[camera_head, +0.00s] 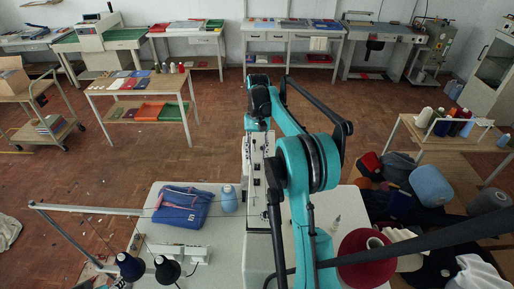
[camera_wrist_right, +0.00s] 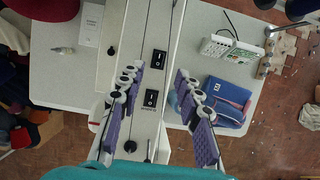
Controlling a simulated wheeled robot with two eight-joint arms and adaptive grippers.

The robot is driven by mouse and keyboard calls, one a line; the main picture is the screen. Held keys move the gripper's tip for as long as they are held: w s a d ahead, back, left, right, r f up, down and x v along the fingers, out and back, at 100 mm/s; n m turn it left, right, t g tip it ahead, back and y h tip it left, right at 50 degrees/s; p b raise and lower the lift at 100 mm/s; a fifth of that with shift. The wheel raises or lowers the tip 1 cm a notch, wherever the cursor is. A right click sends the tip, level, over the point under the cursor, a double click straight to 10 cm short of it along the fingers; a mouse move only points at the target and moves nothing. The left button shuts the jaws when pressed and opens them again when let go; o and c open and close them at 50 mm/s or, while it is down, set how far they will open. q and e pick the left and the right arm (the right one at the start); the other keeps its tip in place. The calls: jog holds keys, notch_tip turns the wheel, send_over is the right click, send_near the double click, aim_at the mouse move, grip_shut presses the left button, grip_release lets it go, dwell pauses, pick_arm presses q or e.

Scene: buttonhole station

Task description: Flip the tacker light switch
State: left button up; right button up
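In the right wrist view two black rocker switches sit on the white machine arm (camera_wrist_right: 140,128): an upper switch (camera_wrist_right: 158,60) and a lower switch (camera_wrist_right: 151,98). Small print lies under each, too small to read, so I cannot tell which is the tacker light switch. My right gripper (camera_wrist_right: 160,76) is open and empty, its purple-padded fingers to either side of the switches. I see no clear contact. In the head view the right gripper (camera_head: 258,124) is over the far end of the machine (camera_head: 256,180), partly hidden by its wrist. My left gripper is not in view.
Two dark cones (camera_head: 167,269) stand at the front left. A dark red spool (camera_head: 366,262) stands at the right.

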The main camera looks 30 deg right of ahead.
jog(key=v, duration=0.4)
jog(key=shift+r, duration=0.1)
dwell(0.4)
